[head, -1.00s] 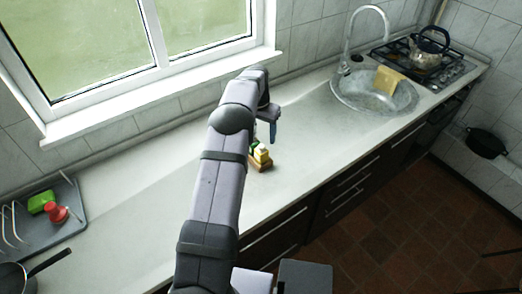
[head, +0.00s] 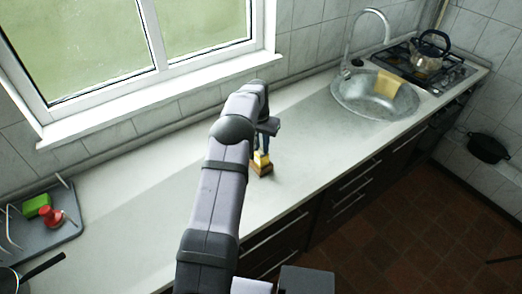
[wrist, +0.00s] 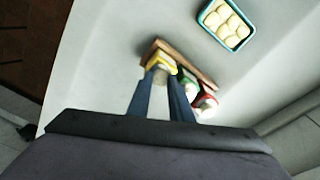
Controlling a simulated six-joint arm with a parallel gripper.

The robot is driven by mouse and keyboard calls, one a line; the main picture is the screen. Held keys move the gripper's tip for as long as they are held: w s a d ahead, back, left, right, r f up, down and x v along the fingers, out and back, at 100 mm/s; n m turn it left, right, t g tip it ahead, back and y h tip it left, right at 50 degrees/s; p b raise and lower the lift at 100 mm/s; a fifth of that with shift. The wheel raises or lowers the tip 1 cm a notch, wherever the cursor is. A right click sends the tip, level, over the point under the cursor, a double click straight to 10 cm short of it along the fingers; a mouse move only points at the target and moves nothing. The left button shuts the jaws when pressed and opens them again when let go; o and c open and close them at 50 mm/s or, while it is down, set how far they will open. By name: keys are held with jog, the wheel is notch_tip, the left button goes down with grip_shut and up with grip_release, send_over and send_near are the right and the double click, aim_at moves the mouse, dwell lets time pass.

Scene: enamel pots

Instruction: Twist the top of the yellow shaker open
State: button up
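The yellow shaker (wrist: 161,62) stands at one end of a wooden rack in the wrist view, with a pale top pointing towards my gripper. In the head view the yellow shaker (head: 262,158) shows just below my fingers. My gripper (wrist: 161,80) has its two blue fingers apart, one on each side of the shaker's pale top. I cannot tell whether they touch it. My gripper (head: 264,143) is above the rack in the head view. The wooden rack (wrist: 201,73) also holds a green shaker (wrist: 187,82) and a red shaker (wrist: 206,101), partly hidden by a finger.
A blue tray of pale rolls (wrist: 227,25) lies beyond the rack in the wrist view. A sink (head: 345,100) and a hob with a kettle (head: 430,50) are at the right. A grey dish rack (head: 65,225) is at left.

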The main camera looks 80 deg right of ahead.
jog(key=shift+c, duration=0.3)
jog(key=n, duration=0.4)
jog(key=shift+t, duration=0.3)
jog(key=shift+n, duration=1.5)
